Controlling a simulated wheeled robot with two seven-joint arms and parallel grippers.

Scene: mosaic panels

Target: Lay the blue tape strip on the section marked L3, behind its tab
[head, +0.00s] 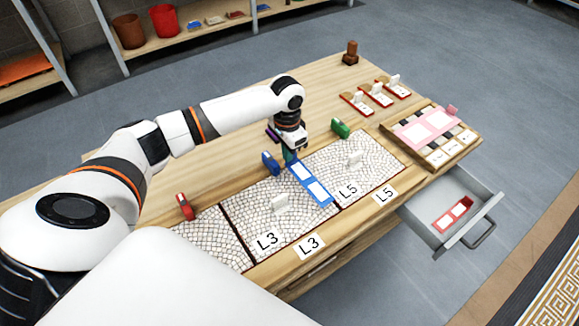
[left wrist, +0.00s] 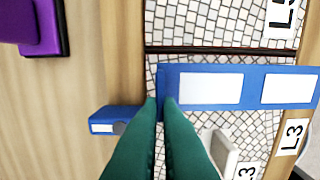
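The blue tape strip (head: 311,186), with white patches, extends over the right side of the mosaic section marked L3 (head: 245,212), near the dark seam with L5. It also shows in the left wrist view (left wrist: 249,88). I cannot tell whether it touches the mosaic. My left gripper (head: 290,158) has its green fingers (left wrist: 161,103) closed on the strip's far end. The white tab (head: 280,204) stands upright on L3, to the left of the strip; part of it shows in the left wrist view (left wrist: 222,150). My right gripper is not in view.
A blue block (head: 270,163) stands at L3's back edge, close to the fingers. A green block (head: 340,128) is behind L5 and a red one (head: 185,206) is left. An open drawer (head: 420,209) holds a red strip (head: 454,215).

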